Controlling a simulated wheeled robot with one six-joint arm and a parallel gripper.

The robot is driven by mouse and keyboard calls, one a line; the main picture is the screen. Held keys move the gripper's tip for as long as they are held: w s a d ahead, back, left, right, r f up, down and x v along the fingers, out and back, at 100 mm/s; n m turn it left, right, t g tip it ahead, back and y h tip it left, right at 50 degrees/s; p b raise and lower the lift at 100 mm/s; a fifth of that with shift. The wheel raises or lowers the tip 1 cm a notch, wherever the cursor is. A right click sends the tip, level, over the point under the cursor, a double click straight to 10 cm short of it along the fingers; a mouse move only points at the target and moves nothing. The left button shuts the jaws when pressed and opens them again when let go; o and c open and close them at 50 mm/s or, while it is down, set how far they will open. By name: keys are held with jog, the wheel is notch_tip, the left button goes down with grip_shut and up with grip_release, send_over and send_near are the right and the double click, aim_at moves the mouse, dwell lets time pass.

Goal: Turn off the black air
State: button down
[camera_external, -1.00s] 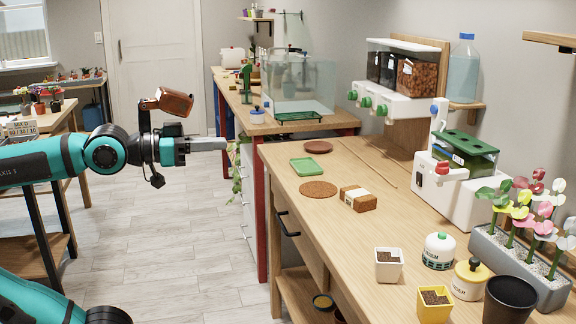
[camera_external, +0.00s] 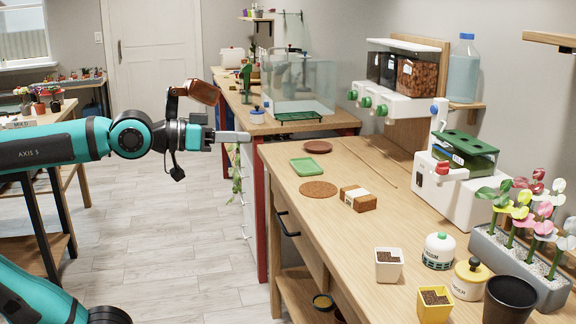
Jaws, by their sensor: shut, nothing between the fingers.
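My gripper (camera_external: 240,137) is shut and empty. It points right, held in the air left of the wooden workbench and in front of the glass tank. I cannot make out a thing clearly marked as a black air device. A white appliance (camera_external: 462,206) stands at the back right of the bench. It has a red knob (camera_external: 442,168), a blue-topped white post and a small dark switch (camera_external: 418,180) on its side; the switch position is too small to read. The gripper is well apart from it.
The wooden bench (camera_external: 345,235) holds a green tray (camera_external: 307,166), a cork mat (camera_external: 318,189), a brown block (camera_external: 358,198), several pots and a flower planter (camera_external: 515,265). A glass tank (camera_external: 297,85) stands behind. A dispenser (camera_external: 392,102) with green knobs hangs on the wall. Floor left of the bench is clear.

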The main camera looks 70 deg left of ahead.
aim_at(419, 180)
jog(key=w+a+f+n+g, duration=0.2)
jog(key=w+a+f+n, duration=0.1)
jog(key=w, duration=0.9)
jog(key=w+a+f+n+g, duration=0.2)
jog(key=w+a+f+n, duration=0.2)
jog(key=w, duration=0.9)
jog(key=w+a+f+n+g, duration=0.2)
jog(key=w+a+f+n, duration=0.2)
jog(key=w+n, duration=0.4)
jog(key=w+f, duration=0.1)
jog(key=w, duration=0.4)
jog(key=shift+n+g, duration=0.3)
jog(key=shift+n, duration=0.1)
jog(key=shift+w+f, duration=0.15)
jog(key=x, duration=1)
jog(key=shift+d, duration=0.1)
jog(key=w, duration=0.3)
jog(key=shift+w+r, duration=0.3)
jog(key=shift+w, duration=0.15)
